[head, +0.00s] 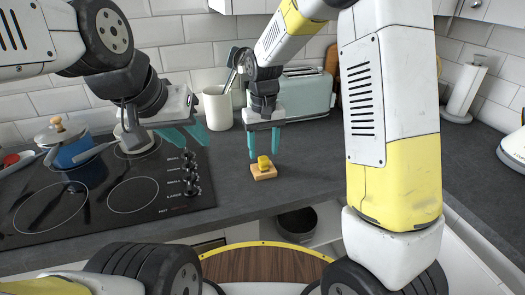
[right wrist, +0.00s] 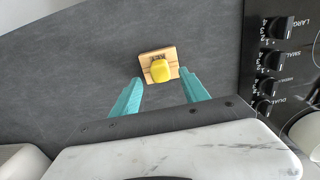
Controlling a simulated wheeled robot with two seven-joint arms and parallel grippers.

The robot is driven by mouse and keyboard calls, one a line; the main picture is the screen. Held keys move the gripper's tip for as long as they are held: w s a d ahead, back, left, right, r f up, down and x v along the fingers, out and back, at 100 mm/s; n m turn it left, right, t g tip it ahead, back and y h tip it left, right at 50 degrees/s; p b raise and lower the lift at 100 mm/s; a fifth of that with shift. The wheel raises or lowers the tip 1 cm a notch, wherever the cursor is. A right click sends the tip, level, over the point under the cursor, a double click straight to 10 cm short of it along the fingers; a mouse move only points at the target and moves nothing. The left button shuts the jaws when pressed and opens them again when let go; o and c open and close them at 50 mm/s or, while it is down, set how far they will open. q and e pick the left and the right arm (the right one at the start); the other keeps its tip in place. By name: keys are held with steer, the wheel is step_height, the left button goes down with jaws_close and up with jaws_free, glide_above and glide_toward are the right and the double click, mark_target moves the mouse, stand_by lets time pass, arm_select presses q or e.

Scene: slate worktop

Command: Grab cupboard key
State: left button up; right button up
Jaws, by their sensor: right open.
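The cupboard key shows as a yellow head (head: 264,161) on a small wooden block (head: 263,174) on the worktop, right of the hob. In the right wrist view the yellow head (right wrist: 161,70) sits on the pale wooden block (right wrist: 147,54); any key shaft is hidden. My right gripper (head: 264,155) is open and empty, pointing down at the key. Its teal fingertips (right wrist: 161,78) lie either side of the yellow head, apart from it. My left gripper (head: 140,143) is open and empty above the hob, its teal fingers spread.
The black hob (head: 90,195) has knobs (head: 190,172) on its right side and a blue pot (head: 70,150) at the back. A utensil crock (head: 217,107) and a pale green toaster (head: 305,95) stand behind the key. The grey worktop (head: 310,165) is clear right of the block.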

mark_target(263, 158)
step_height(263, 158, down, 4)
steer(key=shift+s+f, duration=0.1)
steer(key=shift+f, duration=0.15)
steer(key=shift+c, duration=0.4)
jaws_close()
steer(key=shift+r, duration=0.1)
